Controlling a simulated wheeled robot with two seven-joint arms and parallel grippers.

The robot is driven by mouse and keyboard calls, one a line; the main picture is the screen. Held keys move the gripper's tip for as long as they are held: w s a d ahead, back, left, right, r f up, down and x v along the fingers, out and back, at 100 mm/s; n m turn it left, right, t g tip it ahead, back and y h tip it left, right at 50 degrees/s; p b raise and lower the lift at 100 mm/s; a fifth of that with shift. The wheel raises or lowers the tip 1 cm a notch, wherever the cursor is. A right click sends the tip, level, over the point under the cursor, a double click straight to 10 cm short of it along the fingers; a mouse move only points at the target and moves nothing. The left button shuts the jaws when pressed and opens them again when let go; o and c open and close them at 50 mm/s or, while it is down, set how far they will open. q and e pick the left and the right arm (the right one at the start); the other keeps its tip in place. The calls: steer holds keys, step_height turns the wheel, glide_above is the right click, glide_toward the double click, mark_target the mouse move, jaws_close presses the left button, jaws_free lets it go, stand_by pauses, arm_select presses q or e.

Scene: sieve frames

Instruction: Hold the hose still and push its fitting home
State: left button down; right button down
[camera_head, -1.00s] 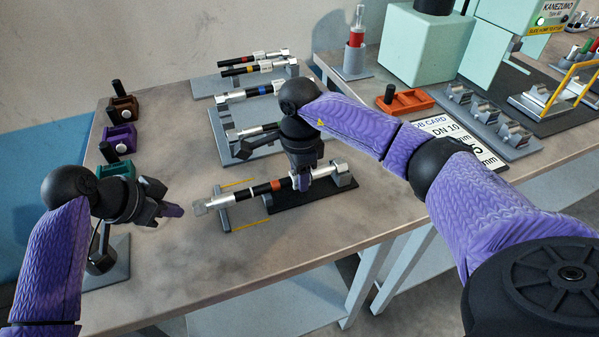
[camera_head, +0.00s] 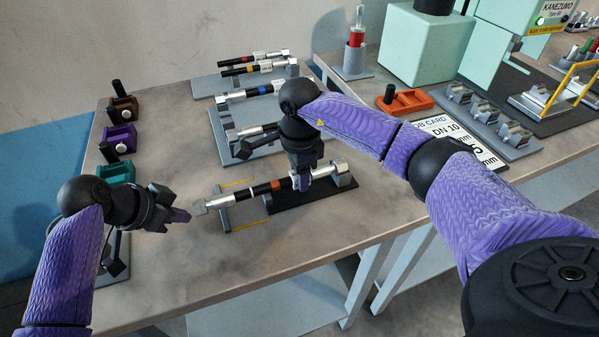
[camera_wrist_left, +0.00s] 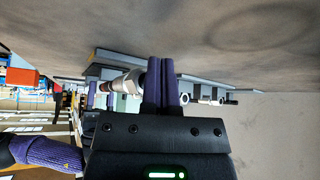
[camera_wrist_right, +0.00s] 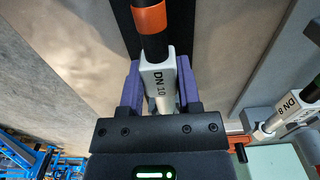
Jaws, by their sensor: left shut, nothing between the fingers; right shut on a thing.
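A black hose (camera_head: 262,190) with an orange band lies in a fixture on the table, with silver fittings at both ends. My right gripper (camera_head: 301,183) is shut on the silver fitting marked DN 10, which also shows between the purple fingers in the right wrist view (camera_wrist_right: 161,85). The left-end fitting (camera_head: 218,202) sticks out past a grey stand (camera_head: 223,215). My left gripper (camera_head: 186,215) is shut and empty, its fingertips just left of that end fitting. In the left wrist view its closed fingers (camera_wrist_left: 166,85) partly hide the hose line; I cannot tell whether they touch the fitting.
Several other hoses (camera_head: 255,92) lie on grey racks behind. Brown, purple and green holders (camera_head: 120,138) stand along the left edge. A job card (camera_head: 450,135) reading DN 10 and an orange tray (camera_head: 405,101) lie to the right. The front of the table is clear.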

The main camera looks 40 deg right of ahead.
mark_target(196, 205)
arm_select(q)
steer(key=shift+s+d, duration=0.1)
steer(key=shift+d, duration=0.2)
steer(key=shift+s+d, duration=0.1)
steer(key=shift+d, duration=0.25)
steer(key=shift+d+r, duration=0.1)
steer(key=shift+d, duration=0.1)
stand_by(0.3)
steer(key=shift+s+d, duration=0.1)
steer(key=shift+d, duration=0.6)
steer(key=shift+s+d, duration=0.1)
steer(key=shift+d, duration=0.3)
stand_by(0.3)
stand_by(0.4)
steer(key=shift+a, duration=0.3)
